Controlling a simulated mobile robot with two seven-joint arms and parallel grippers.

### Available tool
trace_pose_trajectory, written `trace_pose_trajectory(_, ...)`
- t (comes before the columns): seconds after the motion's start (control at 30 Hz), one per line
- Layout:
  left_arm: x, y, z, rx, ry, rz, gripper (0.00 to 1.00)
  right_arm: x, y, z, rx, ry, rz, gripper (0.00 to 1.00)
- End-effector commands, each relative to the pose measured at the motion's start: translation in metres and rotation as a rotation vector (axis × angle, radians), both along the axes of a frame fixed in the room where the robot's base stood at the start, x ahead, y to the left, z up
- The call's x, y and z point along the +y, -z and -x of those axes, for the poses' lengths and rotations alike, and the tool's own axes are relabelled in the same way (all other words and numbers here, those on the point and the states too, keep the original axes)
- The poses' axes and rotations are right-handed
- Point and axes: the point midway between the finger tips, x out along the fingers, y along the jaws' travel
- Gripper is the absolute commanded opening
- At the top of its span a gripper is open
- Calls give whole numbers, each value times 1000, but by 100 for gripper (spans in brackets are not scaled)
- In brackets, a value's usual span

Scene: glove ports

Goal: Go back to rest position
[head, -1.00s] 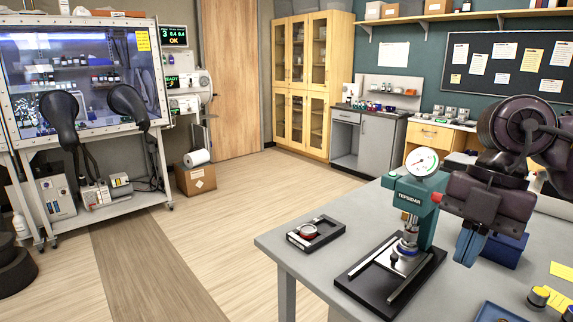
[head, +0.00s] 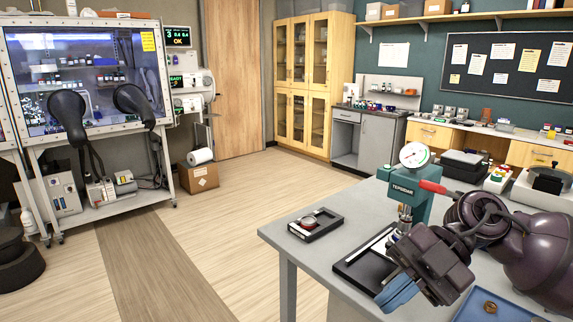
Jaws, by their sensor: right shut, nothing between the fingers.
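My right gripper (head: 392,296) shows at the lower right of the head view, over the grey table (head: 300,240). Its blue fingers are together and hold nothing. My right arm comes in from the right edge and covers part of the table. The teal press with a dial gauge (head: 408,185) and red handle stands just behind the gripper. The gripper hides part of the press's black base (head: 362,268). My left gripper is not in the view.
A small black tray with a round part (head: 315,225) lies on the table's left end. A blue tray (head: 470,310) is at the front edge of the view. The glovebox (head: 85,80) stands at the left. A cardboard box (head: 198,177) sits on the floor. The floor between is clear.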

Motion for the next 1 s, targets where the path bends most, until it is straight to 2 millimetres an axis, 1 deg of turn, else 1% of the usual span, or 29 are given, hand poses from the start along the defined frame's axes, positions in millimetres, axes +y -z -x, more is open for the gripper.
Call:
trace_pose_trajectory(0.03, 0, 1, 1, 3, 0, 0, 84, 9, 6, 1, 28, 21, -111, 0)
trace_pose_trajectory(0.1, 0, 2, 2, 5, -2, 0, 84, 18, 9, -2, 45, 65, -259, 0)
trace_pose_trajectory(0.2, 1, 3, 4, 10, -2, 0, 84, 26, 14, -9, 67, 162, -453, 0)
trace_pose_trajectory(0.27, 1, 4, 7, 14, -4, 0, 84, 27, 18, -15, 77, 238, -557, 0)
trace_pose_trajectory(0.37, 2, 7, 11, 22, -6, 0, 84, 25, 28, -26, 93, 392, -711, 0)
trace_pose_trajectory(0.47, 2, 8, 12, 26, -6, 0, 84, 15, 44, -40, 107, 573, -831, 0)
trace_pose_trajectory(0.57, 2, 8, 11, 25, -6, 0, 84, 1, 67, -52, 119, 778, -910, 0)
trace_pose_trajectory(0.67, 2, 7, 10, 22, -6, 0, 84, -19, 98, -60, 134, 998, -948, 0)
trace_pose_trajectory(0.77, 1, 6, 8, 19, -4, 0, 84, -41, 137, -63, 154, 1229, -939, 0)
trace_pose_trajectory(0.8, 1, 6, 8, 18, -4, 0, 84, -51, 154, -62, 164, 1320, -923, 0)
trace_pose_trajectory(0.87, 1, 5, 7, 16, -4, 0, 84, -65, 181, -57, 183, 1456, -884, 0)
trace_pose_trajectory(0.9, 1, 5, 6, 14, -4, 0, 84, -74, 200, -52, 197, 1545, -850, 0)
trace_pose_trajectory(0.97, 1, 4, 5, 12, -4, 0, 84, -88, 230, -41, 224, 1673, -785, 0)
trace_pose_trajectory(1.0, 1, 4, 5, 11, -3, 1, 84, -97, 251, -32, 244, 1755, -734, 0)
